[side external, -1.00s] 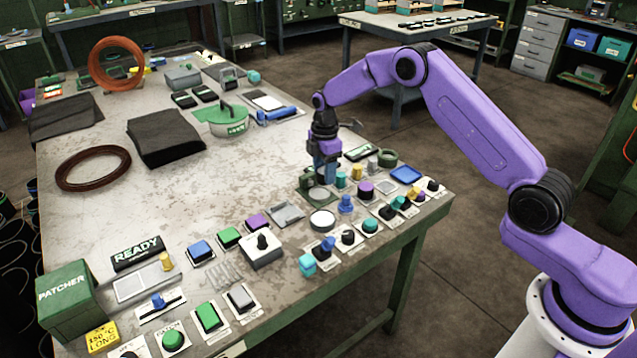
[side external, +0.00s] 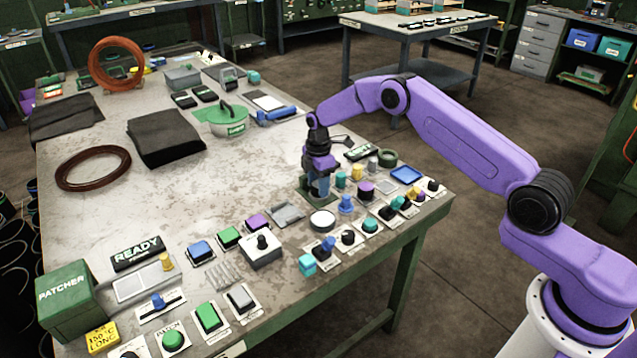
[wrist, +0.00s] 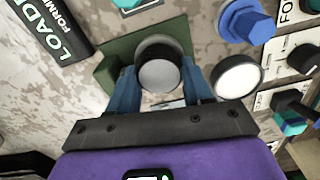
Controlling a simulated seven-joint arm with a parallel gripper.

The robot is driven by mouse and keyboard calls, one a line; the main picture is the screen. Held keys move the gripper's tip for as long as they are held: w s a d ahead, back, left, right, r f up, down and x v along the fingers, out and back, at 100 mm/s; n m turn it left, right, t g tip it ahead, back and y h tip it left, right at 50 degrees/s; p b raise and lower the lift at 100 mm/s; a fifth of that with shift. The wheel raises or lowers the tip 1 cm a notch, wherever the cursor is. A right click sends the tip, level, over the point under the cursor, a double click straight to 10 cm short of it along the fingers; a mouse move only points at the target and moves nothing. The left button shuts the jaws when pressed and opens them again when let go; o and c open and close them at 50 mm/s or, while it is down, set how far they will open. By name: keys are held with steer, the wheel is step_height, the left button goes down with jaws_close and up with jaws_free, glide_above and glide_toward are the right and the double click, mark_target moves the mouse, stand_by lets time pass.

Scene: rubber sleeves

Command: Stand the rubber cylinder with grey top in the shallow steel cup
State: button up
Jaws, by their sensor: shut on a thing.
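My gripper (side external: 318,194) is low over the green base plate (wrist: 120,52) near the right side of the bench. In the wrist view its two blue fingers (wrist: 160,88) are shut on the rubber cylinder with grey top (wrist: 158,75), whose round grey face points up at the camera and whose side is dark. A thin pale rim of the steel cup (wrist: 158,38) shows just past the cylinder. The cylinder looks upright and over the cup. The fingers and cylinder hide most of the cup, and I cannot tell whether the cylinder's bottom touches it.
A white round disc (side external: 322,221) lies close in front of the plate, with a blue knob (side external: 346,205) to its right. A grey tray (side external: 286,214) is to the left. Several switches and knobs crowd the right edge. The bench's middle (side external: 200,190) is clear.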

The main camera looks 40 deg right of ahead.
steer(key=shift+f, duration=0.1)
steer(key=o, duration=0.8)
steer(key=shift+r, duration=6.15)
